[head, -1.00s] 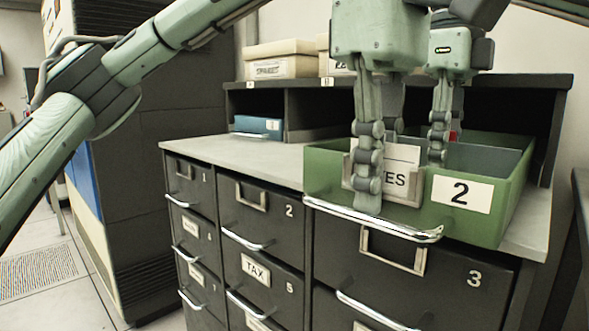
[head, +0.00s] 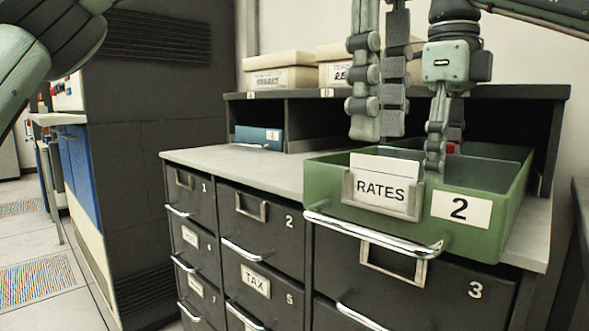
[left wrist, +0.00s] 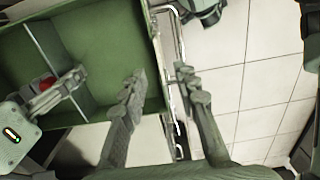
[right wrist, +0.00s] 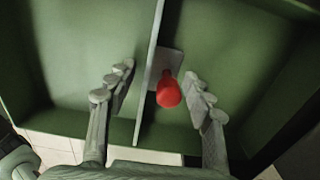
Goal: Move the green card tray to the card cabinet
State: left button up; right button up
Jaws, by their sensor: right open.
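The green card tray (head: 500,232) sits on the right end of the dark drawer cabinet's (head: 225,160) grey top, its front overhanging drawer 3. It has a "RATES" card, a "2" label and a chrome front handle. My left gripper (head: 378,132) is raised above the tray's front, open and empty; the left wrist view shows its fingers apart over the tray's front edge (left wrist: 156,60). My right gripper (head: 441,160) reaches down into the tray. In the right wrist view it is open, its fingers either side of the divider (right wrist: 150,70) and a red knob (right wrist: 169,92).
A low shelf unit (head: 300,97) stands at the back of the cabinet top, with a blue box (head: 257,136) inside and beige boxes (head: 280,77) on it. The cabinet top left of the tray is clear. A tall dark cabinet (head: 170,170) stands at left.

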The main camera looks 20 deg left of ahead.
pick_arm(q)
notch_tip(320, 180, up, 4)
jog(key=shift+r, duration=0.1)
pick_arm(e)
jog(key=shift+r, duration=3.8)
pick_arm(q)
jog(key=shift+r, duration=0.1)
